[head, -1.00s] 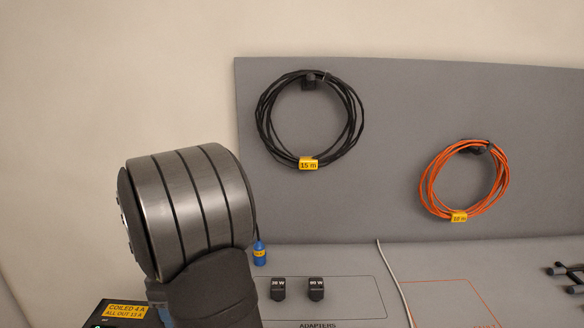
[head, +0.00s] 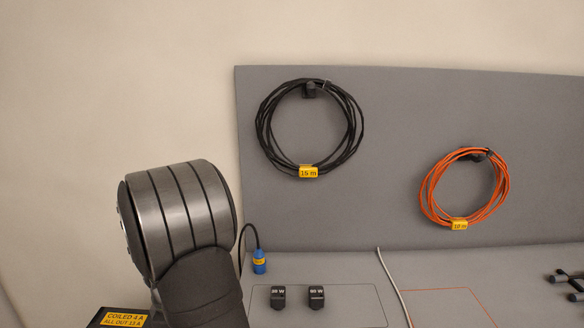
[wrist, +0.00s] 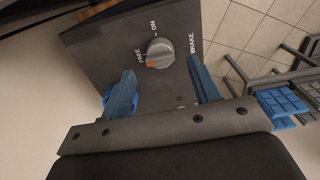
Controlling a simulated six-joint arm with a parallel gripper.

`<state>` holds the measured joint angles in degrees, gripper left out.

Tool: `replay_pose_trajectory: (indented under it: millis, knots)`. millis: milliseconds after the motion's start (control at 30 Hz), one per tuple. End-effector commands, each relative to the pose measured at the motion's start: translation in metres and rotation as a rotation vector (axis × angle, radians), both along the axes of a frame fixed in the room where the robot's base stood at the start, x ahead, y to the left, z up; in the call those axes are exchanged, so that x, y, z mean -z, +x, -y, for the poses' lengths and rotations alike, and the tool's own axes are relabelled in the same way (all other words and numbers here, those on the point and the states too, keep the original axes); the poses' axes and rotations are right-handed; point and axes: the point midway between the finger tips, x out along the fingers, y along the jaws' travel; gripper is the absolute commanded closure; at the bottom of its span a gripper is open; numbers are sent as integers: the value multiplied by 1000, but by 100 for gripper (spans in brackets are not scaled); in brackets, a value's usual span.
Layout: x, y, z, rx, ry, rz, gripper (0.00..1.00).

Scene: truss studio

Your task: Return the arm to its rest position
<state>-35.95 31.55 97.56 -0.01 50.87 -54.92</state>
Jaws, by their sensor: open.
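My gripper (wrist: 163,92) shows in the wrist view, its two blue fingers spread apart with nothing between them. Beyond the fingers is a dark panel (wrist: 110,42) with a grey rotary knob (wrist: 160,53) marked FREE, ON and BRAKE. The knob's orange mark is on its left side, toward FREE. In the head view a thick banded grey link of my arm stands at the lower left; the gripper is out of that view.
A black cable coil (head: 262,130) and an orange cable coil (head: 424,190) hang on the grey board (head: 390,110). Two black adapters (head: 278,298) and a blue connector (head: 260,262) are on the bench below. A yellow-labelled box (head: 124,318) is at the lower left.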

Motion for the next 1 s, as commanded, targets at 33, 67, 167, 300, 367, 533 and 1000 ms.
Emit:
replay_pose_trajectory:
  millis: [33, 67, 167, 300, 367, 533, 1000]
  knots:
    - [12, -1, 1, 0, -3, -4, 43]
    - [18, -1, 1, 0, -3, -5, 43]
    - [38, -1, 1, 0, -3, -4, 43]
    - [43, 0, 0, 79, 0, 0, 43]
    - [43, 0, 0, 130, 0, 0, 43]
    - [43, 0, 0, 270, 0, 0, 43]
    - [43, 0, 0, 657, 0, 0, 43]
